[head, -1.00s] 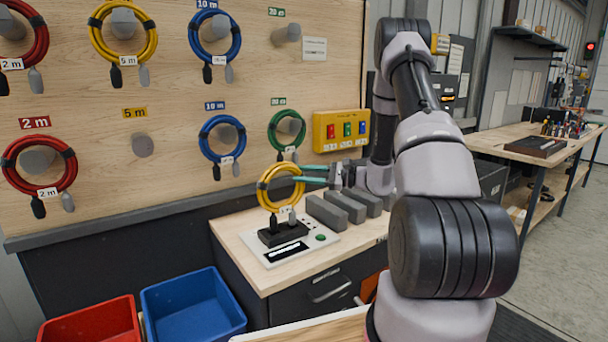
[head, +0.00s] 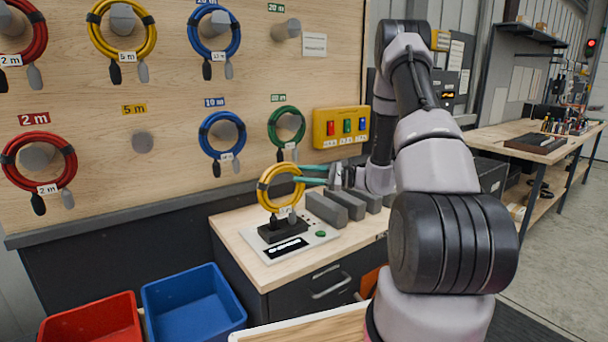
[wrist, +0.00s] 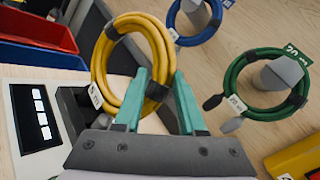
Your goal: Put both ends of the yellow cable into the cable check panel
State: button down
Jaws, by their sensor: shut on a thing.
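The yellow cable (head: 262,196) is a coiled ring standing upright over the cable check panel (head: 262,248) on the bench. My gripper (head: 298,174) comes from the right, its teal fingers shut on the upper right of the coil. In the wrist view the yellow cable (wrist: 98,70) runs between the fingertips (wrist: 161,82), at a black wrap. The cable's lower ends are at the panel's black socket block (head: 283,230). They are small and partly hidden, so I cannot tell whether both are seated. The panel's dark display (wrist: 36,118) shows several white marks.
Grey blocks (head: 338,204) stand on the bench just right of the panel. Green (head: 273,130) and blue (head: 203,140) coils hang on the pegboard behind. A yellow box with coloured switches (head: 341,128) is at the right. Red (head: 95,322) and blue (head: 193,305) bins stand front left.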

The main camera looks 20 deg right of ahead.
jog(key=shift+f, duration=0.8)
dwell(0.4)
jog(key=shift+c, duration=2.1)
grip_release()
jog(key=shift+f, duration=0.1)
jog(key=v, duration=1.1)
jog(key=s+a+r+n+g+h, duration=0.6)
jog(key=s+a+r+n+g, duration=0.2)
jog(key=s+a+r, duration=0.5)
jog(key=s+d+r+n+t+h, duration=0.1)
jog(key=s+r+n+t+h, duration=0.3)
jog(key=s+r, duration=0.8)
jog(key=t+h, duration=0.2)
jog(key=h, duration=0.2)
jog(key=shift+d+r+t, duration=0.3)
jog(key=shift+d+r, duration=0.1)
